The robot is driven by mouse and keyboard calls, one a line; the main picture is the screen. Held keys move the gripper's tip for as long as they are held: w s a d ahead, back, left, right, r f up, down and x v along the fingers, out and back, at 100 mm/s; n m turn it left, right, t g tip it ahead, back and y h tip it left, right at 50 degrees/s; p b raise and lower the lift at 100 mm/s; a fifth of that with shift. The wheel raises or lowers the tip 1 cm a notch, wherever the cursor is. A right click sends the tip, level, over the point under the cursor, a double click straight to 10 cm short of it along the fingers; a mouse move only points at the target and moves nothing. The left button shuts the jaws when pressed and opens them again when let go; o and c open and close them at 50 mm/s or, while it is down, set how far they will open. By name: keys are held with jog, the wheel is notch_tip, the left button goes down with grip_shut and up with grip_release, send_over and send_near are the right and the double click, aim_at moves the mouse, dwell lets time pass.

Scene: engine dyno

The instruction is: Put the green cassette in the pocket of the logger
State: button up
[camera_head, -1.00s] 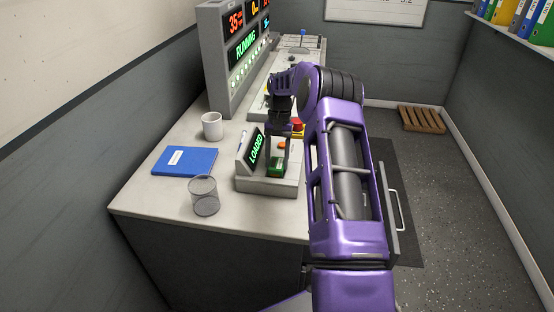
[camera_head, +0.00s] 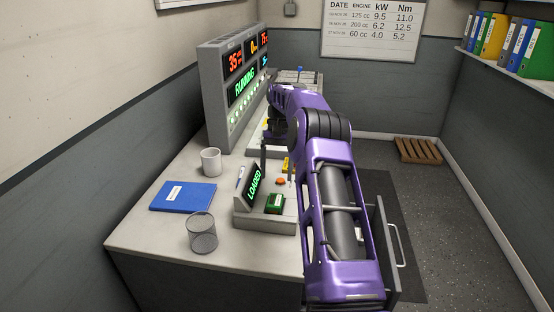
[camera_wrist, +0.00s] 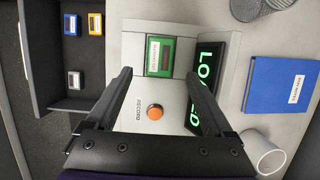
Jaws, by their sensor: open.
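The green cassette (camera_head: 275,204) sits in the pocket of the logger (camera_head: 262,222), a grey unit on the bench whose tilted screen (camera_head: 255,185) reads LOADED. In the wrist view the green cassette (camera_wrist: 160,56) lies in the logger's pocket beyond my fingertips. My gripper (camera_wrist: 158,84) is open, its two fingers apart and empty, above the logger and clear of the cassette. In the head view my gripper (camera_head: 277,168) is above and behind the cassette. An orange button (camera_wrist: 155,112) marked RECORD lies between the fingers in the wrist view.
An open drawer (camera_wrist: 60,103) holds yellow, blue and grey cassettes. A blue book (camera_head: 183,196), a white mug (camera_head: 211,161) and a mesh cup (camera_head: 202,232) stand left of the logger. A display console (camera_head: 225,100) stands behind, reading RUNNING.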

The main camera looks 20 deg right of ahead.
jog(key=shift+p+v, duration=0.4)
jog(key=shift+v, duration=1.55)
